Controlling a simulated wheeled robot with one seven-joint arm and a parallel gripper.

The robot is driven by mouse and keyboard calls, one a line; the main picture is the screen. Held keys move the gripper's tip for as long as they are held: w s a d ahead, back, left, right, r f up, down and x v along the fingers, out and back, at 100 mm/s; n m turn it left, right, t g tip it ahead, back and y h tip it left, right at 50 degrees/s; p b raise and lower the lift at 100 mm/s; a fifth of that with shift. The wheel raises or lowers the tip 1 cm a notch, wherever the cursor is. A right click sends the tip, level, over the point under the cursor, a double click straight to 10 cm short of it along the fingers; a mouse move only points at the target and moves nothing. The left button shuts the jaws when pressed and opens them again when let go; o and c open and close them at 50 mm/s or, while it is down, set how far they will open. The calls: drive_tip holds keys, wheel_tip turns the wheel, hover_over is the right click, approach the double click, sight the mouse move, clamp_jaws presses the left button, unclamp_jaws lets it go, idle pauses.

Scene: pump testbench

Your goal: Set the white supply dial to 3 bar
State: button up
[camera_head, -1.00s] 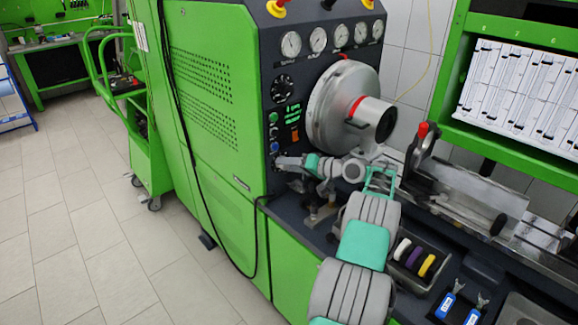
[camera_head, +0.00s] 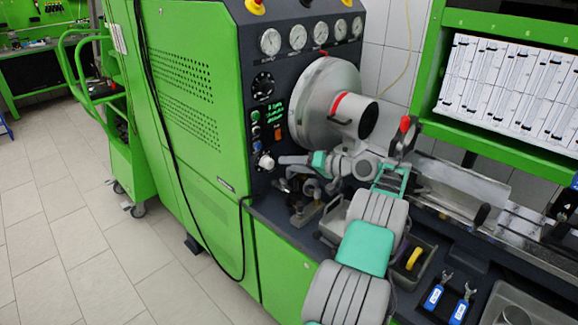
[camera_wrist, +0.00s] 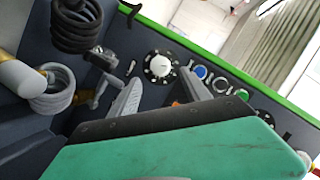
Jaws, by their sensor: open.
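The white supply dial (camera_head: 265,162) is on the dark control panel, at the foot of the button column in the head view. In the wrist view the dial (camera_wrist: 160,68) shows as a white knob on a black ring with white marks; its setting is too small to read. My gripper (camera_head: 287,165) is just right of the dial and apart from it in the head view. In the wrist view the open fingers of my gripper (camera_wrist: 161,80) point at the dial, one to each side of it in the picture, with nothing between them.
A blue button (camera_wrist: 200,72) and a green button (camera_wrist: 241,94) are close beside the dial. A dark coiled hose (camera_wrist: 77,25) and a grey coil (camera_wrist: 52,100) are at left in the wrist view. A large silver drum (camera_head: 325,105) stands above my gripper.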

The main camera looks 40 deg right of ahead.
drive_tip(key=w+a+r+p, duration=0.2)
drive_tip(key=a+r+p, duration=0.3)
drive_tip(key=r, duration=0.8)
drive_tip(key=n+h, duration=0.5)
drive_tip(key=n, duration=0.2)
approach(271, 165)
drive_tip(key=w, duration=0.2)
drive_tip(key=p+x, duration=0.1)
drive_tip(key=x, duration=0.2)
drive_tip(key=p+x, duration=0.1)
drive_tip(key=x, duration=0.3)
drive_tip(key=shift+w+f, duration=0.2)
drive_tip(key=shift+f, duration=0.1)
clamp_jaws()
